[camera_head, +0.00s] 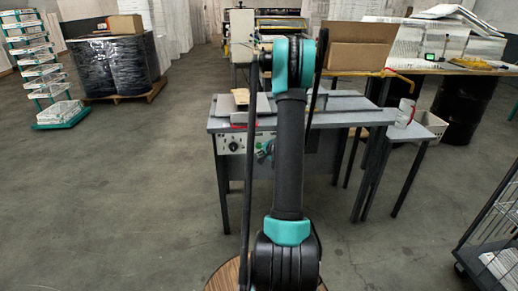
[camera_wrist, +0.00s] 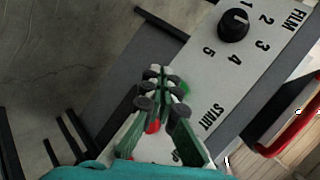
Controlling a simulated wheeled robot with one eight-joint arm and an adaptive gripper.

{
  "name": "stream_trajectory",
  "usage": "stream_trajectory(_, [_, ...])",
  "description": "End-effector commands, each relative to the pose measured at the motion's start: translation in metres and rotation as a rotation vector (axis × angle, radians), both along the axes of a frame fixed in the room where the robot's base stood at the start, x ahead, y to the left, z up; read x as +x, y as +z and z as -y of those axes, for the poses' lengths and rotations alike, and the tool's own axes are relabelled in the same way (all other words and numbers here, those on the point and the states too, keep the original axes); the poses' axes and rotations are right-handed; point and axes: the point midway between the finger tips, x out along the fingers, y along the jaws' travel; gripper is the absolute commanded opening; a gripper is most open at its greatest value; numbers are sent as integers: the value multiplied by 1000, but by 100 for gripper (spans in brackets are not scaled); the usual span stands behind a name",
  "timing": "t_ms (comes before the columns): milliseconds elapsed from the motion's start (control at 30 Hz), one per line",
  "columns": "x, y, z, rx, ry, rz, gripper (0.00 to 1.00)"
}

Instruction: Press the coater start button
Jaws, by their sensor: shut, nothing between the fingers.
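The coater's control panel (camera_head: 232,143) is on the front of the grey table, left of my arm in the head view. In the wrist view the light panel (camera_wrist: 262,45) carries a black dial and a "START" label. The green start button (camera_wrist: 184,88) shows beside that label, partly hidden behind my fingers. My gripper (camera_wrist: 162,88) is shut and empty. Its fingertips overlap the button's left edge in the wrist view; I cannot tell whether they touch it. A red button (camera_wrist: 152,126) shows between the fingers.
The grey table (camera_head: 350,117) holds the coater. A cardboard box (camera_head: 360,45) sits behind it. A small side table with a can (camera_head: 404,113) stands to the right. A wire cart (camera_head: 495,235) is at the lower right. Open floor lies to the left.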

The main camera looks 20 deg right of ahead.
Motion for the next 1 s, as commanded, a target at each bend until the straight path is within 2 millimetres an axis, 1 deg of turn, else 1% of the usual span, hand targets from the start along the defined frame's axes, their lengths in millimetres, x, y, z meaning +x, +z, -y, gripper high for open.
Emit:
stream_trajectory(33, [7,0,2,-1,1,0,0])
stream_trajectory(200, [25,0,7,-1,1,0,0])
stream_trajectory(400, [37,0,11,0,0,0,0])
stream_trajectory(1000, [39,0,11,0,0,0,0])
